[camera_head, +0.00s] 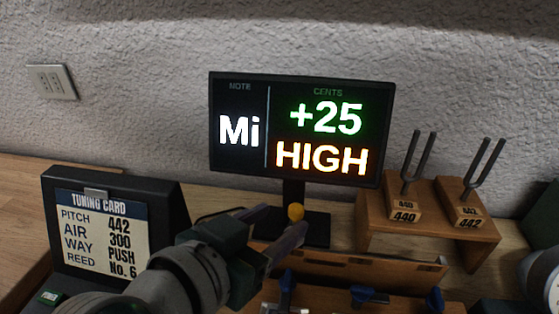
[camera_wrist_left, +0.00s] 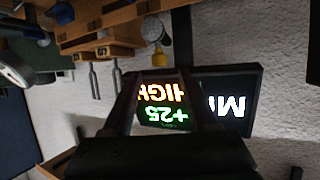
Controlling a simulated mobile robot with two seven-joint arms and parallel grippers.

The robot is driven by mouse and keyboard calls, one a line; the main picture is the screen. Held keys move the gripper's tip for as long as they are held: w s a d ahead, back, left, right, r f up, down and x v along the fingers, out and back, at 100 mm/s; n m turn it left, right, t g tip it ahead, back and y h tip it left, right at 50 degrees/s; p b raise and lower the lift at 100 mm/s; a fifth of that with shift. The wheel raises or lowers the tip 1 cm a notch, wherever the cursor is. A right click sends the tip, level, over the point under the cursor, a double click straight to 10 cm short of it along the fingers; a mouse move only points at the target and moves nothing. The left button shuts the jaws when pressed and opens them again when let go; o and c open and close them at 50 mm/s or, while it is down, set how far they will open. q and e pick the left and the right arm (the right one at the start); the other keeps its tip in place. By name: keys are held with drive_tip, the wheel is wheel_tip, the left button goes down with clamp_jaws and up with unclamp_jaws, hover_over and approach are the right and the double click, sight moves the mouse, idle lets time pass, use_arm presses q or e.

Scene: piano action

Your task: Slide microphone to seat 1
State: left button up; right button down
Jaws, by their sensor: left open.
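A small yellow ball (camera_head: 295,212), which looks like the microphone's head, stands in front of the display's foot. In the left wrist view, the yellow ball (camera_wrist_left: 159,58) hangs from a greyish round part (camera_wrist_left: 152,28). My left gripper (camera_head: 287,219) is open, with its two fingers reaching toward the ball from the lower left. In the left wrist view, the ball lies just beyond and between the fingertips (camera_wrist_left: 158,72); I cannot tell whether they touch it. Much of the microphone's body is hidden behind my gripper in the head view. No seat 1 label is legible. My right gripper is out of view.
The display (camera_head: 300,125) reads Mi, +25, HIGH. A wooden stand (camera_head: 375,225) holds two tuning forks marked 440 and 442. A tuning card (camera_head: 100,232) is at left. A low wooden rack (camera_head: 345,263) with blue clips (camera_head: 362,293) lies in front.

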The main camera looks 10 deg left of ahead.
use_arm(q)
drive_tip(key=v, duration=0.5)
drive_tip(key=shift+s, duration=0.15)
drive_tip(key=s+a+n+g+y, duration=0.4)
drive_tip(key=s+a+g, duration=0.55)
drive_tip(key=s, duration=0.65)
wheel_tip(320, 180, up, 37)
drive_tip(key=a+m+y+p, duration=0.1)
drive_tip(key=a+p, duration=0.1)
drive_tip(key=p, duration=3.5)
drive_tip(key=shift+s+f+t, duration=0.15)
drive_tip(key=shift+s+t, duration=0.05)
drive_tip(key=shift+t, duration=0.25)
